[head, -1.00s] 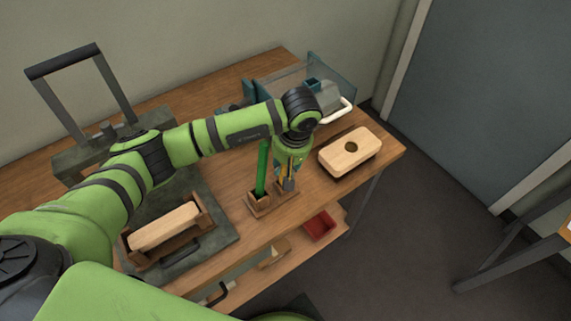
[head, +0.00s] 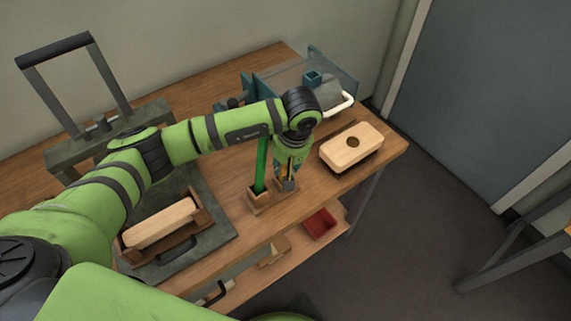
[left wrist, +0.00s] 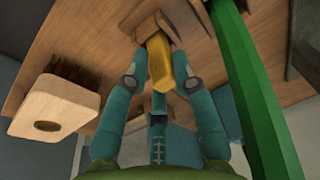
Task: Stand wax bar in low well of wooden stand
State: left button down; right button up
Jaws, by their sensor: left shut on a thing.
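The wooden stand (head: 257,206) is near the table's front edge, with a tall green bar (head: 261,165) upright in its left well. My left gripper (head: 289,174) is over the stand's right part, pointing down. In the left wrist view, my left gripper (left wrist: 160,80) is shut on the yellow wax bar (left wrist: 158,62). The bar's far end meets the stand's low well (left wrist: 150,26); whether it is inside or just above the opening I cannot tell. The green bar (left wrist: 250,90) runs close beside the gripper there. My right gripper is not in view.
A pale wooden block with a hole and bristles (head: 352,146) lies at the right. A teal machine with a clear guard (head: 315,80) stands behind. A wooden cradle with a block (head: 160,224) is at the left. A red bin (head: 320,223) is on the lower shelf.

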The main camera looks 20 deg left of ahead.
pick_arm(q)
jog(key=shift+f+b, duration=0.3)
jog(key=shift+b, duration=0.15)
dwell(0.5)
jog(key=c, duration=0.9)
grip_release()
jog(key=shift+c, duration=0.2)
jog(key=shift+o, duration=0.4)
jog(key=o, duration=0.3)
jog(key=shift+r+p, duration=1.75)
jog(key=shift+r, duration=1.8)
